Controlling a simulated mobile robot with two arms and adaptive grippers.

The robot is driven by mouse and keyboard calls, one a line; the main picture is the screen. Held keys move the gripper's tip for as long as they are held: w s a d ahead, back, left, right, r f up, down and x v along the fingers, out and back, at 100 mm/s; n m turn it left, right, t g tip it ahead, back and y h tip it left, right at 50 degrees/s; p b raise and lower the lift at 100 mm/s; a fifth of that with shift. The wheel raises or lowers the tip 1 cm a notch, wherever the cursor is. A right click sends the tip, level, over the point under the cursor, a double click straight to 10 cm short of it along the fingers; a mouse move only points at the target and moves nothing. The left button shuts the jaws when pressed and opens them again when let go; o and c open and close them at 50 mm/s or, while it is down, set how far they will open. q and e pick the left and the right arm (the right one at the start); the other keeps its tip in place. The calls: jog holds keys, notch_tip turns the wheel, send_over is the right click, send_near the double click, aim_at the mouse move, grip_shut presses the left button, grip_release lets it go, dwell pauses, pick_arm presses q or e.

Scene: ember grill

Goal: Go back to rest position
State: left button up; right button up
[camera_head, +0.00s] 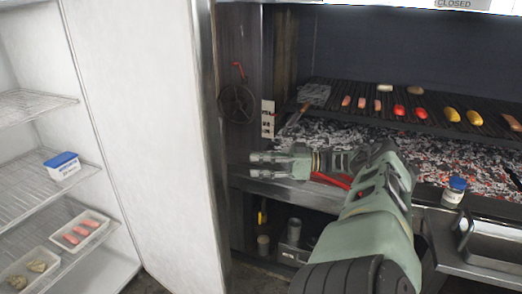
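My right gripper (254,165) is over the front ledge of the grill (280,196), pointing left. Its two fingers are apart with nothing between them. My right arm reaches in from the bottom right and hides part of the ledge and coals. My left gripper is not in view. A red bar-like thing (330,180) shows just below the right gripper's wrist; I cannot tell whether they touch.
An open fridge with wire shelves stands at left, holding a blue-lidded tub (62,166) and food trays (80,231). Its white door (150,130) stands left of the gripper. Food lies on the grate (440,121) above glowing coals. A blue-lidded jar (453,192) stands at right.

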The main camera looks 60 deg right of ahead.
jog(key=shift+s, duration=0.15)
dwell(0.5)
